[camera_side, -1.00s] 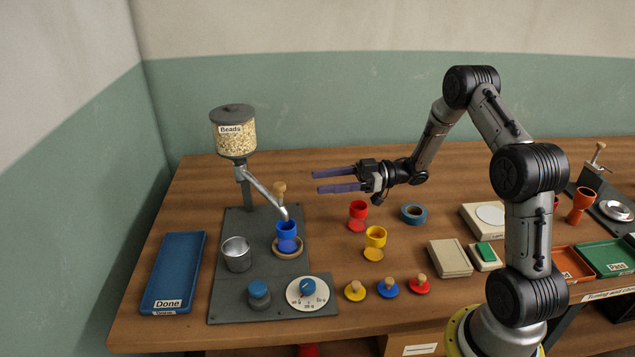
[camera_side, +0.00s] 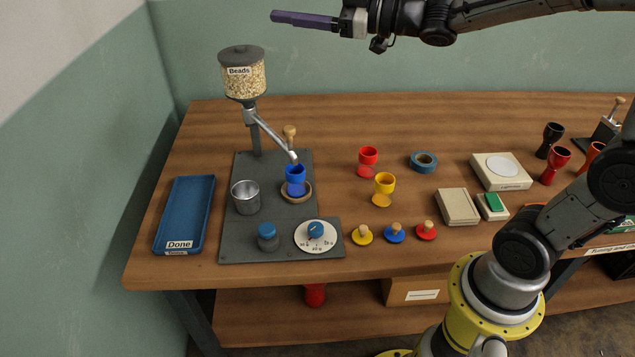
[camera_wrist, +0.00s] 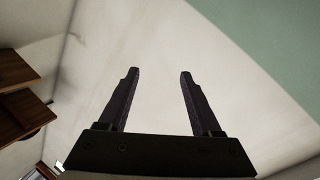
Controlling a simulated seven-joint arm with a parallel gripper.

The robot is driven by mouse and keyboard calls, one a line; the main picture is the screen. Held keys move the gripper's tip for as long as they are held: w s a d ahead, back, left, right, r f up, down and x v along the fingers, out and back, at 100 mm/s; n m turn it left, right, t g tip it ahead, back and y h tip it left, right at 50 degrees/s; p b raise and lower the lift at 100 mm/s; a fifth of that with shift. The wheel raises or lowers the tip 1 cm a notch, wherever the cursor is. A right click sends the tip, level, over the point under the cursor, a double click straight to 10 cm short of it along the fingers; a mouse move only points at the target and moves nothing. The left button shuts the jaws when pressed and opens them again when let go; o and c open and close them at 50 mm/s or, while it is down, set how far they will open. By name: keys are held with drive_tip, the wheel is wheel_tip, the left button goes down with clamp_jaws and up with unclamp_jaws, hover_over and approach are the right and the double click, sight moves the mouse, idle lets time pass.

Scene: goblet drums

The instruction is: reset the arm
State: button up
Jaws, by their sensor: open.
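My gripper (camera_side: 305,20) is high above the table at the top of the side view, seen edge-on with its purple fingers pointing left. In the wrist view my gripper (camera_wrist: 157,72) shows two dark fingers spread apart with nothing between them.
The air around my gripper is clear.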

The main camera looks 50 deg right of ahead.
drive_tip(key=s+d+m+h, duration=0.4)
drive_tip(key=s+m+h, duration=0.35)
drive_tip(key=s, duration=0.25)
drive_tip(key=s+f+m+g, duration=0.3)
drive_tip(key=s+f+g, duration=0.8)
drive_tip(key=s+f, duration=0.7)
drive_tip(key=shift+a+f, duration=0.25)
drive_tip(key=shift+f, duration=0.2)
